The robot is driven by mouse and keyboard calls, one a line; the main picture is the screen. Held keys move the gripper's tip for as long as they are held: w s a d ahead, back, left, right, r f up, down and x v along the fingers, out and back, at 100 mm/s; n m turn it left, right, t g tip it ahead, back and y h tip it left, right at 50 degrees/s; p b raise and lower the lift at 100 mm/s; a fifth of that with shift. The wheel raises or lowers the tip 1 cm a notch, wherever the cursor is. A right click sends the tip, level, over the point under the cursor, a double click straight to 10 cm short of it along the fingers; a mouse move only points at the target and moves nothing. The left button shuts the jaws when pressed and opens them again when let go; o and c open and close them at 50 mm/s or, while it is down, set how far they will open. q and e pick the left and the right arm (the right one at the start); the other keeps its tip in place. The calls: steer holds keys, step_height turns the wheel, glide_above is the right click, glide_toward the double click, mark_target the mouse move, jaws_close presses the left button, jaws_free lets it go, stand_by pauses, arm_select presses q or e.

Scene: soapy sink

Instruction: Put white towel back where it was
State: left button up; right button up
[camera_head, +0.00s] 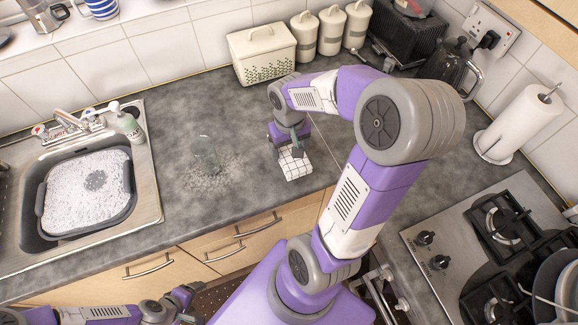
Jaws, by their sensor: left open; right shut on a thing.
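The white towel (294,165), a small cloth with a dark grid pattern, is at the grey worktop in the middle of the view. My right gripper (290,147) is directly above it and shut on it. The gripper's fingers hide the towel's upper edge, and I cannot tell whether the towel lies fully on the worktop. My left gripper (190,302) is low at the bottom left, in front of the cupboard fronts, open and empty.
A foam-filled basin (130,190) sits in the sink, with a soap bottle (128,127) beside it. A clear glass (205,152) stands in suds on the worktop. A bread bin (262,54) and canisters stand behind. The hob (480,240) is at right.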

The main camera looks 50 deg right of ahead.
step_height(320, 180, down, 7)
steer(key=shift+f+b, duration=0.2)
steer(key=shift+b, duration=0.55)
steer(key=shift+f, duration=0.1)
steer(key=o, duration=0.9)
steer(key=shift+o, duration=0.2)
